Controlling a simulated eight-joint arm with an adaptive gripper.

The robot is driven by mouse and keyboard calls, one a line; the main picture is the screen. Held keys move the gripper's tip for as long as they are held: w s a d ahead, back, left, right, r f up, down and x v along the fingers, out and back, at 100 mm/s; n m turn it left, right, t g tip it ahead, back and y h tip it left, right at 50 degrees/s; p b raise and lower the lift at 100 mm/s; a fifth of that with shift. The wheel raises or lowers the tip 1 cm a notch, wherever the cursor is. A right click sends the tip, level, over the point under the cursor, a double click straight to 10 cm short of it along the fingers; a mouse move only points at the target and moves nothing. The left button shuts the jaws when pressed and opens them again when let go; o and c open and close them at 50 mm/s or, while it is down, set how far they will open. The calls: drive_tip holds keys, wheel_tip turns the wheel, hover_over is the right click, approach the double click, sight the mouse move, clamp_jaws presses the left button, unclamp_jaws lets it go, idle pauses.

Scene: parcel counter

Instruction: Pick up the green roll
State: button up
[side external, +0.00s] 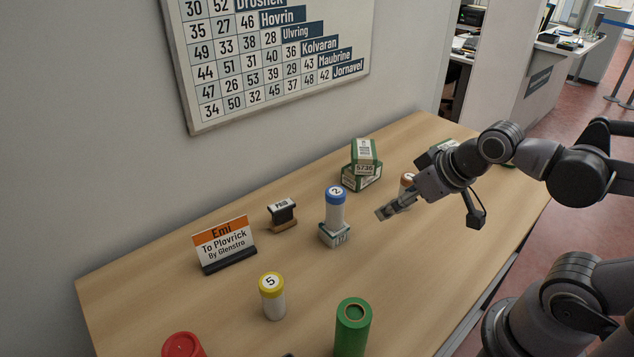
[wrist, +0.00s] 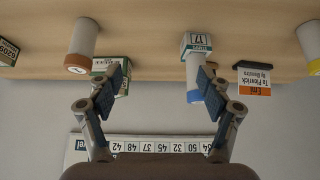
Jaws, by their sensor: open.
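The green roll (side external: 352,328) stands upright at the front of the counter in the side external view, its lower end cut off by the frame edge. Its top shows a round recess with a tan ring. I do not see it in the wrist view. My gripper (side external: 383,212) is open and empty. It is above the counter, well behind and to the right of the green roll, near the blue-capped roll. In the wrist view the fingers (wrist: 159,80) are spread apart with nothing between them.
A yellow-capped roll (side external: 272,298) and red-topped item (side external: 183,345) stand left of the green roll. The counter's middle (side external: 400,265) is clear.

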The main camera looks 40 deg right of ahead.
drive_tip(key=shift+c, duration=0.9)
